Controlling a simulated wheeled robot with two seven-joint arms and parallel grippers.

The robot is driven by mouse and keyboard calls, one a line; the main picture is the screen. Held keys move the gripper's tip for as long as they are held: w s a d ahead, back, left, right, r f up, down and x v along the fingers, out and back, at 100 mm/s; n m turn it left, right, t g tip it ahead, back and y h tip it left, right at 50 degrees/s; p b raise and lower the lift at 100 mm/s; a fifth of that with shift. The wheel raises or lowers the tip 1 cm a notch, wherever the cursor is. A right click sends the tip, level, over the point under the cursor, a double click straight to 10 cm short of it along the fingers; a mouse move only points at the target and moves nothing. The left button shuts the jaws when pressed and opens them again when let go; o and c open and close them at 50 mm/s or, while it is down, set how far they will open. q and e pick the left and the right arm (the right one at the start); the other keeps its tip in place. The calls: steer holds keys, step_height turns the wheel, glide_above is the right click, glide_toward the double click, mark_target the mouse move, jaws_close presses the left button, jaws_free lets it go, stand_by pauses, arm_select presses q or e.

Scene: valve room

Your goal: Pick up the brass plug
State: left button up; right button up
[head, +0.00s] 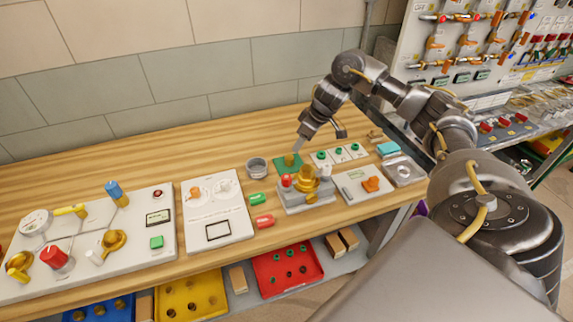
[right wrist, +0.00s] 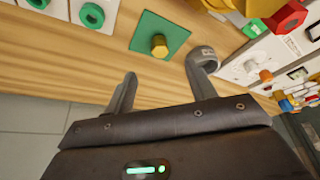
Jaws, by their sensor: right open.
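The brass plug (head: 289,160) stands on a small green square mat (head: 281,167) on the wooden bench, behind the grey valve block. In the right wrist view the plug (right wrist: 159,46) shows as a hex-headed brass piece on the green mat (right wrist: 150,30). My right gripper (head: 298,145) is open and empty, just above and beside the plug. In the right wrist view its two fingers (right wrist: 165,76) are spread with a gap between them, and the plug lies beyond that gap. Contact with the plug is not visible. My left gripper is out of view.
A grey block with a brass valve (head: 307,180) and red knob stands in front of the mat. A white plate with green rings (head: 338,155) lies to the right. Bare wood lies behind the mat.

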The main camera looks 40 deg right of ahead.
glide_above(291, 158)
steer(key=s+d, duration=0.1)
steer(key=s, duration=0.1)
step_height(291, 158, down, 5)
steer(key=shift+s+r, duration=0.1)
steer(key=shift+f, duration=0.2)
steer(key=shift+p+x, duration=0.7)
steer(key=shift+x, duration=1.95)
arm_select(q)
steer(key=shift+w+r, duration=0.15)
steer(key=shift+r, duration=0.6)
arm_select(e)
steer(key=shift+r, duration=0.1)
steer(key=shift+c, duration=0.5)
steer(key=c, duration=1.1)
